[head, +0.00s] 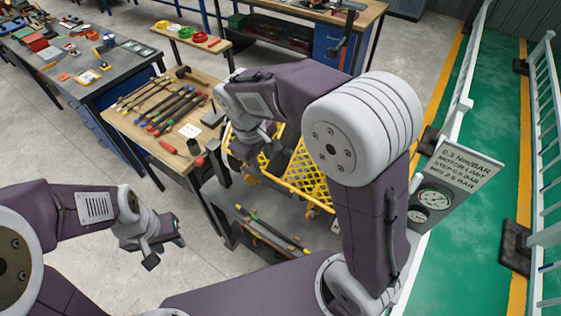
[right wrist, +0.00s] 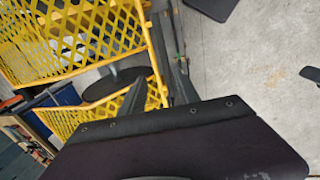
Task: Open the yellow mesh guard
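The yellow mesh guard (head: 308,180) stands at the workstation in the middle of the head view, partly hidden behind my right arm. In the right wrist view its yellow mesh panel and frame (right wrist: 75,38) fill the upper left. My right gripper (head: 262,145) is at the guard's left part in the head view. A dark part reaches up near the frame in the right wrist view; I cannot tell whether it touches, or whether the fingers are shut. My left gripper (head: 163,254) hangs over bare floor at lower left, its fingers apart and empty, away from the guard.
A grey bench top (head: 240,212) with rods on it lies below the guard. A wooden tool table (head: 128,122) with several hand tools stands to its left. A gauge sign (head: 452,180) and white railing stand to the right. Floor is clear at lower left.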

